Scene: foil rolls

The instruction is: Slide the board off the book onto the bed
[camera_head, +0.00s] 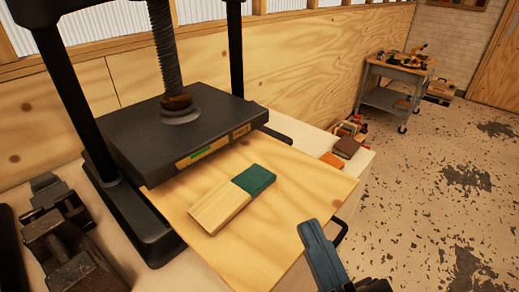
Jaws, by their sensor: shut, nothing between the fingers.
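A pale wooden board (219,207) lies flat on the large plywood bed (297,209) of the press. A teal book (255,179) sits directly against its upper right end. The board appears to overlap or touch the book; the exact height difference is hard to tell. My gripper (310,231) is at the lower right, near the bed's right front edge. Its blue-grey fingers look closed together, with nothing held. It is apart from the board and the book, and its lower part is cut off by the frame.
The black press plate (187,133) hangs on its screw behind the board, between dark posts. Dark metal clamps or blocks (62,235) stand at left. Several small books or blocks (346,146) lie beyond the bed. A cart (396,85) stands far right on open floor.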

